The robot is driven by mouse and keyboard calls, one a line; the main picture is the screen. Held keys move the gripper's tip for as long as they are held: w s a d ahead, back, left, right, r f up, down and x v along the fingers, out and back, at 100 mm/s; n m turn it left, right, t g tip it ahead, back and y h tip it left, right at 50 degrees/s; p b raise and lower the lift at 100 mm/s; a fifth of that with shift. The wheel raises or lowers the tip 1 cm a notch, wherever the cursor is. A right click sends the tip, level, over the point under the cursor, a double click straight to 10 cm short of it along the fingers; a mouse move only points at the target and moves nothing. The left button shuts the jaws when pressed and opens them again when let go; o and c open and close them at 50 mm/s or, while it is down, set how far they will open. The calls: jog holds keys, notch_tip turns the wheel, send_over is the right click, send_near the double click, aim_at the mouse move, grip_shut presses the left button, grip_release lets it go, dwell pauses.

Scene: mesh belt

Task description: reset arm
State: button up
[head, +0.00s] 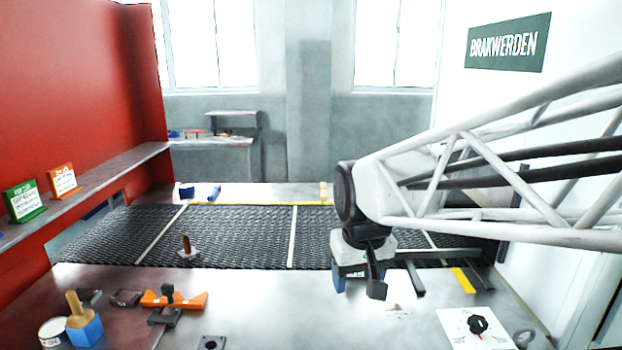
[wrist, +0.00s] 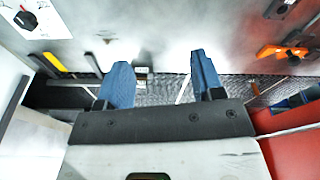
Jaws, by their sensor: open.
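My gripper (head: 352,283) hangs from the white truss arm over the near edge of the black mesh belt (head: 245,240), right of centre in the head view. One blue finger shows there; the other is mostly hidden.
An orange clamp-like part (head: 175,299), a blue block with a tan knob (head: 84,328) and a dial panel (head: 478,328) sit on the near table (head: 270,310). A small brown peg on a base (head: 187,247) stands on the belt. The table's middle is largely clear.

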jog(key=s+d+f+m, duration=0.2)
jog(key=s+d+f, duration=0.2)
jog(key=s+d, duration=0.6)
jog(key=s, duration=0.5)
jog(key=shift+d+f+m+t+h, duration=0.2)
jog(key=shift+m+t+h, duration=0.1)
jog(key=shift+m+t, duration=0.1)
dwell(2.3)
